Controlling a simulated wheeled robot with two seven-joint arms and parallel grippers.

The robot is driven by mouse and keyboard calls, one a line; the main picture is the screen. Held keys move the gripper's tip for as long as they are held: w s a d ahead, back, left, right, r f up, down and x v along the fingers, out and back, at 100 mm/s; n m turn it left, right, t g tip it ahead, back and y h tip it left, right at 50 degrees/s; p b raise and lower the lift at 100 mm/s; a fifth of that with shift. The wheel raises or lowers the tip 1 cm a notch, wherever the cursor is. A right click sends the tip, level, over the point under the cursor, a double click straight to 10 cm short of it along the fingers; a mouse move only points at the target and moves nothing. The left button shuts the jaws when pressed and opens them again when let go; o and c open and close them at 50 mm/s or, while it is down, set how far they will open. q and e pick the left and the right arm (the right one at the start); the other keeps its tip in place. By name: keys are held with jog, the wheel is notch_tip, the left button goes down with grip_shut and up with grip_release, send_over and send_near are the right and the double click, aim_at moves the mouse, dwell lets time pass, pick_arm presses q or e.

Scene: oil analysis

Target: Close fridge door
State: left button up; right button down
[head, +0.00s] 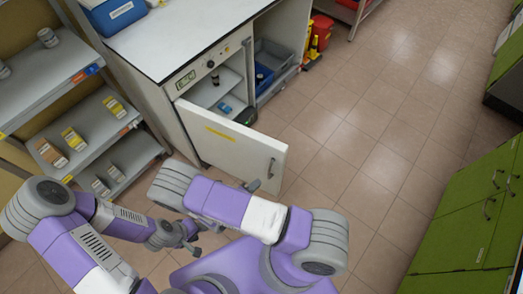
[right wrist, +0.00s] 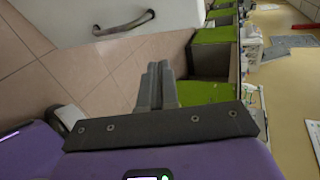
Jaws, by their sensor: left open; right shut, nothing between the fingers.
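The fridge door (head: 228,134) is white with a yellow label and stands open, swung out from the fridge (head: 187,80) under the counter. Its handle (head: 271,168) is near the free edge. The door (right wrist: 75,12) and handle (right wrist: 125,24) also show at the top left of the right wrist view. My right gripper (right wrist: 158,68) is shut and empty, apart from the handle. In the head view, only a dark tip of my right gripper (head: 252,186) shows beside the door, the rest hidden by my arm. My left gripper (head: 192,238) is open and empty, low and left of the door.
Inside the fridge are a small bottle (head: 215,79) and a blue item (head: 225,107). Shelves (head: 95,140) with boxes stand left. Green cabinets (head: 470,215) stand right. The tiled floor (head: 350,120) right of the door is clear.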

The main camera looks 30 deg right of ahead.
jog(key=w+a+r+n+t, duration=0.2)
jog(key=w+n+t, duration=0.1)
jog(key=b, duration=0.2)
send_near(265, 148)
jog(key=x, duration=0.5)
jog(key=shift+d+f, duration=0.1)
jog(key=shift+d, duration=0.1)
jog(key=shift+w+d, duration=0.3)
jog(key=shift+d, duration=0.2)
